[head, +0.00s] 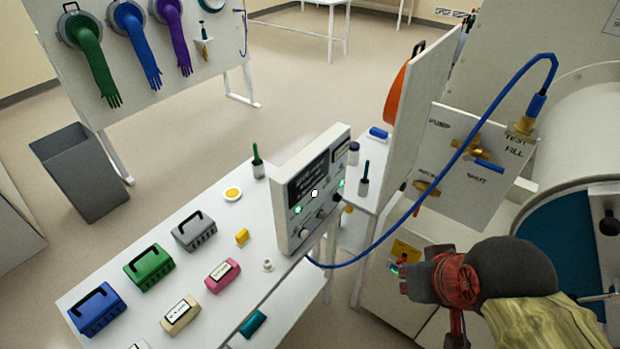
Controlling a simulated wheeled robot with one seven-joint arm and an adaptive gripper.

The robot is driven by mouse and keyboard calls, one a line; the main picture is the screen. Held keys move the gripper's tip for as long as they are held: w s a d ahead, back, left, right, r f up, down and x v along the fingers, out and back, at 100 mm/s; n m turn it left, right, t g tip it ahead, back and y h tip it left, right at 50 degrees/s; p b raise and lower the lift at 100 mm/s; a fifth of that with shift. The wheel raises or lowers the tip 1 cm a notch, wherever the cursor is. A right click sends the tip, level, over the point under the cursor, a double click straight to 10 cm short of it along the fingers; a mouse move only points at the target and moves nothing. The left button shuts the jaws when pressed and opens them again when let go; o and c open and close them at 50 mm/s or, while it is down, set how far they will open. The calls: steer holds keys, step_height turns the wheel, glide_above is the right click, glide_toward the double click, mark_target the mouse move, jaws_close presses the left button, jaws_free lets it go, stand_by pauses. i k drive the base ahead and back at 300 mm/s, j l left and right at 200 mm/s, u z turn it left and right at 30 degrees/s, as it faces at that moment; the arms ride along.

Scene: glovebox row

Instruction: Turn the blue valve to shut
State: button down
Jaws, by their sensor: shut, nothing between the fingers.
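The blue valve shows in the head view as a blue lever (488,166) on a brass body (468,148). It is mounted on a white panel (480,205) with the labels PUMP, TEST, FILL and SHUT. The lever points to the lower right, and I cannot tell exactly which label it lines up with. My gripper (408,284) is at the lower right, below and left of the lever and apart from it. It is shut and empty, with its fingertips toward the left.
A blue hose (415,205) arcs from a fitting beside the valve down to a console (312,190). A second brass valve (426,187) sits lower left on the panel. A white upright board (412,130) stands left of it. A table (215,300) holds several coloured cases.

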mark_target(466, 156)
steer(key=z, duration=0.8)
